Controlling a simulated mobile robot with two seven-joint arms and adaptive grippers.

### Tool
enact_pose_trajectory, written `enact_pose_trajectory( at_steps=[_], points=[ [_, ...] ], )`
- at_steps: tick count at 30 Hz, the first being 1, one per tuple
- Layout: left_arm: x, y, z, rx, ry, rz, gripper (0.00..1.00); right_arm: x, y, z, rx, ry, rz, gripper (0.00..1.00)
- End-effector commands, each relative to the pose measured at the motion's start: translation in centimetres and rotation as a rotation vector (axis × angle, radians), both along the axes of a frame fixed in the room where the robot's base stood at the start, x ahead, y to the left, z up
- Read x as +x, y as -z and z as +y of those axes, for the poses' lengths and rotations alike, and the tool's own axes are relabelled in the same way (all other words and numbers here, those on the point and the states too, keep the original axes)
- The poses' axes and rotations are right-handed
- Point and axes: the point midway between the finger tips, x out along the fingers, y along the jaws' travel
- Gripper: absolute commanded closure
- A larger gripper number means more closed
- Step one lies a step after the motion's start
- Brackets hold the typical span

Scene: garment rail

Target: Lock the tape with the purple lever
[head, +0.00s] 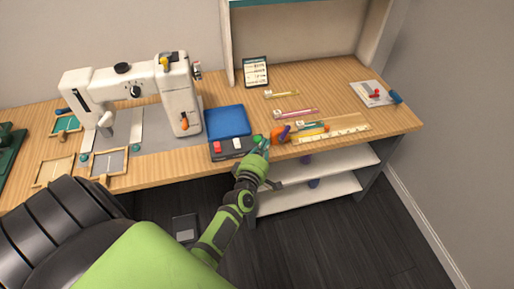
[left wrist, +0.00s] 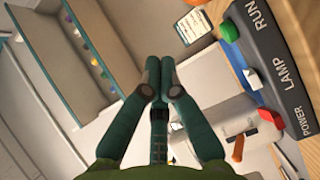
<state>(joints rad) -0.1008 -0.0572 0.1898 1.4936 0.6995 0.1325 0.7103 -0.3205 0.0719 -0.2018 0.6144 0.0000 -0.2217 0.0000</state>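The orange tape measure (head: 279,134) lies near the front edge of the bench, right of the control panel. Its purple lever (head: 285,131) sticks up at its side. The pale marked tape (head: 330,135) runs out to the right along the bench. My left gripper (head: 264,147) is at the bench's front edge, just left of the tape measure and apart from the lever as far as I can tell. In the left wrist view its two teal fingers (left wrist: 159,62) are together with nothing seen between them. My right gripper is not in view.
The control panel (head: 233,149), with a green button (head: 257,138), stands close left of my gripper. A blue mat (head: 228,121) and a white sewing machine (head: 135,85) are farther left. Pencil-like items (head: 296,113) lie behind the tape. White shelves (head: 312,192) are below.

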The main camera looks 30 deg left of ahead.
Motion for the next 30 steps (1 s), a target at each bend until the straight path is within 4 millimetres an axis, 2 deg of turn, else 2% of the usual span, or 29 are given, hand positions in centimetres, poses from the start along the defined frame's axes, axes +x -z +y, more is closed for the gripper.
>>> enact_pose_trajectory(
  at_steps=[4,7,10,21,28,30],
  points=[
    [-2.4,-0.3,-0.8,-0.001,0.0,0.002,1.0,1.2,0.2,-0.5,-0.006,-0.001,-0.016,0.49],
    [-3.4,-0.5,-1.1,-0.001,0.0,0.0,1.0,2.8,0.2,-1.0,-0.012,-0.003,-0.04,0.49],
    [-4.0,-0.7,-1.2,0.0,0.0,0.0,1.0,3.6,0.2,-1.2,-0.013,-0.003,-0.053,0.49],
    [-4.2,-0.8,-1.3,-0.001,0.001,0.0,1.0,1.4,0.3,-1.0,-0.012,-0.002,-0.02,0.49],
    [-4.2,-0.7,-1.3,0.0,0.001,0.001,1.0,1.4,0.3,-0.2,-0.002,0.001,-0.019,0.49],
    [-4.2,-0.2,-1.6,0.009,0.009,0.016,1.0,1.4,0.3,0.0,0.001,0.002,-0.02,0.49]
  ],
)
